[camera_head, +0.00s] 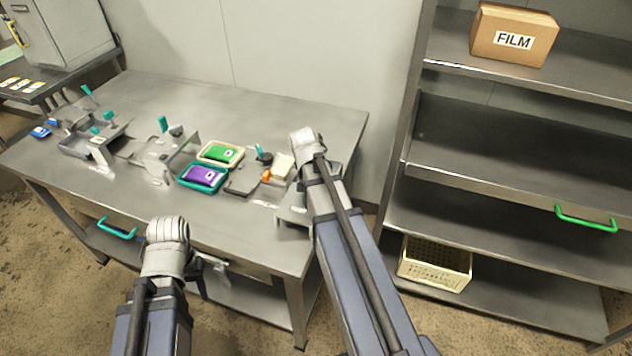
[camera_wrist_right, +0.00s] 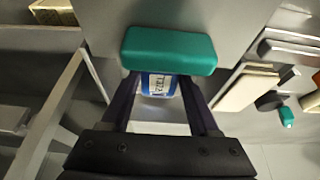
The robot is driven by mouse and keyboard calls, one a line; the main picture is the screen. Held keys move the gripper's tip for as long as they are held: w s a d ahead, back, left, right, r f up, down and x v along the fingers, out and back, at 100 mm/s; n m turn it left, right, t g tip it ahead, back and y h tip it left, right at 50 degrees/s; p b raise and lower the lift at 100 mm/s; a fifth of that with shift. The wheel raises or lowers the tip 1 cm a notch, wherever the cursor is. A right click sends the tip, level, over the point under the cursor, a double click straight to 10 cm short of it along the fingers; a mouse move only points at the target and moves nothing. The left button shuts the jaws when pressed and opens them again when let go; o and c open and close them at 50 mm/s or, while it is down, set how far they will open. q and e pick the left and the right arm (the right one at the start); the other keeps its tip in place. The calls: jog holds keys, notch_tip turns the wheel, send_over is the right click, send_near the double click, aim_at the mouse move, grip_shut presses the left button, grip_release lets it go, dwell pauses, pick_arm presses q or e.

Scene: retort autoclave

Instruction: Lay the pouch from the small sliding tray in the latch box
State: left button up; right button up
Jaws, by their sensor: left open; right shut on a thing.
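A green pouch (camera_head: 224,153) lies in a cream tray (camera_head: 202,156), and a purple pouch (camera_head: 203,178) lies in a teal tray (camera_head: 183,186), both on the steel table. I cannot tell for sure which fixture is the small sliding tray or the latch box. In the right wrist view, my right gripper (camera_wrist_right: 160,98) is shut on a teal block (camera_wrist_right: 169,50); a blue and white labelled part (camera_wrist_right: 158,84) shows between the fingers. In the head view this grip is hidden by my right arm at the table's right end. My left gripper (camera_head: 213,273) is open and empty, before the table's front edge.
Metal fixtures with teal knobs (camera_head: 163,124) crowd the table's left half (camera_head: 100,145). A small fixture with a teal knob (camera_head: 260,150) and an orange piece (camera_head: 266,175) stand near my right arm. Shelves at right hold a FILM carton (camera_head: 513,38) and a cream basket (camera_head: 436,264).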

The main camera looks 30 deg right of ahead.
jog(key=shift+f, duration=0.1)
jog(key=o, duration=1.4)
jog(key=shift+c, duration=0.2)
jog(key=shift+s+a+r+p, duration=0.1)
jog(key=shift+r+p, duration=0.4)
jog(key=shift+r, duration=0.1)
jog(key=p+v, duration=1)
jog(key=v, duration=0.1)
jog(key=shift+s, duration=0.1)
